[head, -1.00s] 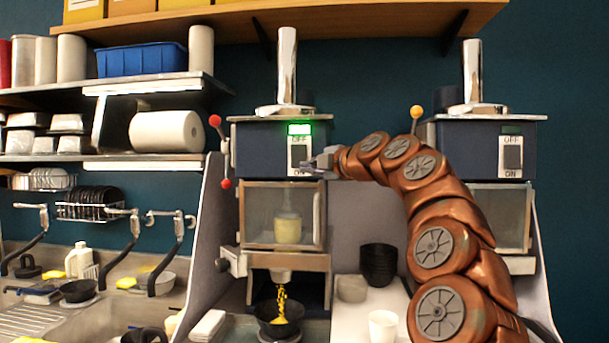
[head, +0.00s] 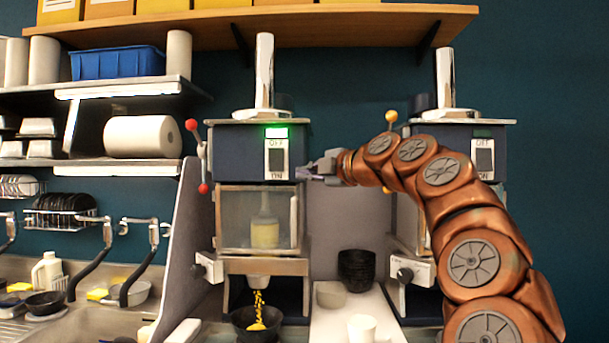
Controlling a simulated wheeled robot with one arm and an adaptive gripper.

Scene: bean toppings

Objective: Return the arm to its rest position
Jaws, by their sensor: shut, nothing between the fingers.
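My arm reaches in from the lower right in the head view. My gripper (head: 306,173) is shut and empty, a little right of the ON/OFF switch (head: 276,160) on the left dispenser (head: 230,150). I cannot tell whether the fingertips touch the dispenser. The green light (head: 277,132) above the switch is lit. Yellow pieces (head: 259,300) fall from the spout (head: 258,281) into a black bowl (head: 240,318) below it.
A second dispenser (head: 455,148) stands behind my arm at the right. Black stacked bowls (head: 357,268) and a white cup (head: 362,328) stand on the white counter (head: 330,325) between them. A wooden shelf (head: 330,25) hangs above. A sink and racks lie left.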

